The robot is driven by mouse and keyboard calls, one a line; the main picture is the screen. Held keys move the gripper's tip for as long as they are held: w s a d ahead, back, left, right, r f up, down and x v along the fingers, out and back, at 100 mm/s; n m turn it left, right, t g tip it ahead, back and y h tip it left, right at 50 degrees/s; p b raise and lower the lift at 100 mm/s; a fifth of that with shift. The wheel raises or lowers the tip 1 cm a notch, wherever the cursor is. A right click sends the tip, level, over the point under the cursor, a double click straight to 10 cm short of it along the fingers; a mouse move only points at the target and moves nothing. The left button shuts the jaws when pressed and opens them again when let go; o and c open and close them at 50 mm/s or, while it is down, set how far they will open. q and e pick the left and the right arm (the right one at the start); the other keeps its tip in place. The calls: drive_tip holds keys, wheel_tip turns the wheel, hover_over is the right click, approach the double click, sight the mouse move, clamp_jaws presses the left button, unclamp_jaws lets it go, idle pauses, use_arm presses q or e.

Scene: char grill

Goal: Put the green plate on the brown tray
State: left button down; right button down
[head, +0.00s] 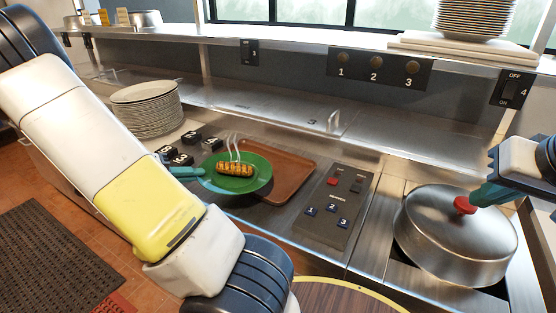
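The green plate (259,174) carries a grilled yellow-brown piece of food (235,170) with steam lines above it. The plate overlaps the left part of the brown tray (294,178) in this view and seems slightly raised, with a dark shadow below it. My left gripper (196,173) has its teal fingers at the plate's left rim and looks shut on it. My own arm hides most of the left gripper's body. My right gripper (478,198) has teal fingers at the red knob (464,205) of a metal lid; whether they close on it is unclear.
The metal lid (450,240) covers a burner at the right. A button panel (333,208) lies between tray and lid. Black numbered blocks (190,138) and stacked white plates (147,112) stand left of the tray. A steel shelf (300,55) runs above the counter.

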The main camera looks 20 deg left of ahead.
use_arm(q)
drive_tip(key=w+a, duration=0.1)
drive_tip(key=w, duration=0.3)
drive_tip(key=w+a, duration=0.1)
drive_tip(key=w, duration=0.3)
drive_tip(key=w+f, duration=0.1)
drive_tip(key=w, duration=0.3)
drive_tip(key=shift+w+a, duration=0.25)
drive_tip(key=shift+a, duration=0.15)
drive_tip(key=shift+w+f+n, duration=0.2)
drive_tip(key=shift+w+n, duration=0.05)
drive_tip(key=shift+n, duration=0.05)
drive_tip(key=shift+f, duration=1.6)
drive_tip(key=c, duration=1.9)
unclamp_jaws()
drive_tip(key=shift+s, duration=0.1)
